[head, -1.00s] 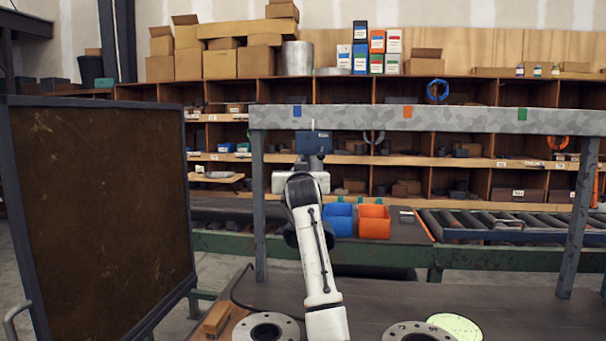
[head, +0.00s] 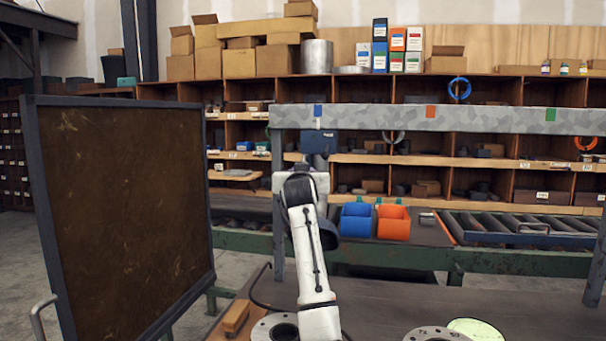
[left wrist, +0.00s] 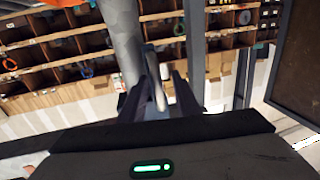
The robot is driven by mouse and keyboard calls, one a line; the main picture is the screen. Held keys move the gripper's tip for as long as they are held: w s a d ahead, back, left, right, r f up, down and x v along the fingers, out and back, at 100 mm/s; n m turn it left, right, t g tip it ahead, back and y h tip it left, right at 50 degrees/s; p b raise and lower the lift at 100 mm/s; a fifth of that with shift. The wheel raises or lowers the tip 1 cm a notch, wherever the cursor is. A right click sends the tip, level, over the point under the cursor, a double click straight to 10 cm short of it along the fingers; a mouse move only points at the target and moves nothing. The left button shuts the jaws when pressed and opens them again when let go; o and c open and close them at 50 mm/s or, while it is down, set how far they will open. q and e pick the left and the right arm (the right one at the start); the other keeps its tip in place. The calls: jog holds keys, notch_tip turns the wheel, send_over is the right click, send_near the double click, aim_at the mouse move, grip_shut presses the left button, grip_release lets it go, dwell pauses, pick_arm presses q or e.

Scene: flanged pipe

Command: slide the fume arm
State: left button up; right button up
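The fume arm's blue carriage (head: 318,142) hangs just below the speckled grey overhead rail (head: 440,119), directly under the blue mark (head: 318,110). An orange mark (head: 430,112) and a green mark (head: 550,115) sit further right along the rail. My left arm reaches up to the carriage and hides much of what hangs below it. A dark rounded part (head: 328,235) shows behind my arm. In the left wrist view, a pale handle bar (left wrist: 157,88) stands between the fingers of my left gripper (left wrist: 158,95), which appears shut on it. My right gripper is out of view.
A dark framed panel (head: 125,215) stands at left. Flanges (head: 437,334) and a pale green disc (head: 475,329) lie on the bench, with a wooden block (head: 236,316) at its left. Blue (head: 356,220) and orange (head: 393,223) bins stand behind. The rail's right stretch looks clear.

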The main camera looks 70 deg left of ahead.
pick_arm(q)
jog(key=shift+d+r, duration=0.1)
jog(key=b+v, duration=0.2)
jog(key=v, duration=0.8)
jog(key=shift+d, duration=0.1)
dwell(0.4)
